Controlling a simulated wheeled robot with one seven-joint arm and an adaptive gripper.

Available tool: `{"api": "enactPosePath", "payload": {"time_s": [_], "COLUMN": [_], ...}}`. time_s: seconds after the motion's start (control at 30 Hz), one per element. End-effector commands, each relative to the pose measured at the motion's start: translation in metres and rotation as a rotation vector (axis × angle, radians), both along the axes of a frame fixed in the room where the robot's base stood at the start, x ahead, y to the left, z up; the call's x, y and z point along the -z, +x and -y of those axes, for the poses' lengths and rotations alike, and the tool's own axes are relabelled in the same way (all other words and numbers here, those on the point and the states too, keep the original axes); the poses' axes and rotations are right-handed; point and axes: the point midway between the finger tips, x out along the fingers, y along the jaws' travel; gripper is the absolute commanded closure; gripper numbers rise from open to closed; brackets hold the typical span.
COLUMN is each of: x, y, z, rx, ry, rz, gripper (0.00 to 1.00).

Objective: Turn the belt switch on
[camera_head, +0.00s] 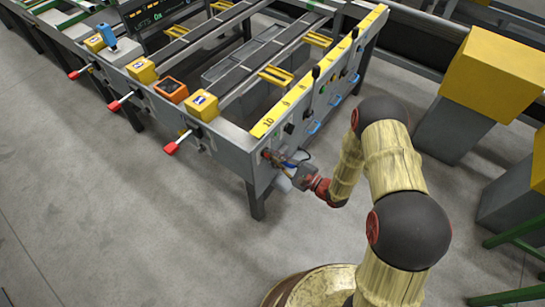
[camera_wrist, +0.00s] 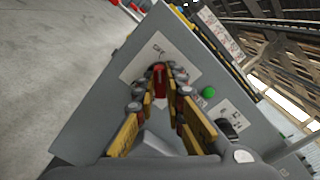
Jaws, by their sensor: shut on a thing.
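A small red switch handle (camera_wrist: 159,76) stands on a pale label plate (camera_wrist: 140,66) on the grey end panel (camera_wrist: 110,108) of the runout table. The plate carries small lettering that is hard to read. My gripper (camera_wrist: 163,80) is shut on the red switch, with a yellow-padded finger on each side of it. In the camera_head view my gripper (camera_head: 277,163) reaches the table's near corner from the right. The fingers partly hide the switch there, and its turned position is unclear.
A green round button or lamp (camera_wrist: 209,92) and a dark control (camera_wrist: 231,122) sit right of the switch. Red-tipped levers (camera_head: 171,148) stick out along the table's left side. Yellow-topped grey blocks (camera_head: 490,72) stand at right. The floor in front is clear.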

Motion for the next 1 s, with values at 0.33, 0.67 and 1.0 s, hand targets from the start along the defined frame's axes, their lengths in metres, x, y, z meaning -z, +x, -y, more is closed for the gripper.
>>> {"api": "enactPosePath", "payload": {"time_s": [0.33,0.67,1.0], "x": [-0.0008,-0.0021,-0.0025], "y": [-0.0003,0.0000,0.0011], "z": [0.0000,0.0006,0.0014], "rx": [0.000,0.000,0.001], "ry": [0.041,0.193,0.394], "rz": [-0.055,-0.252,-0.508], "gripper": [1.00,1.00,1.00]}}
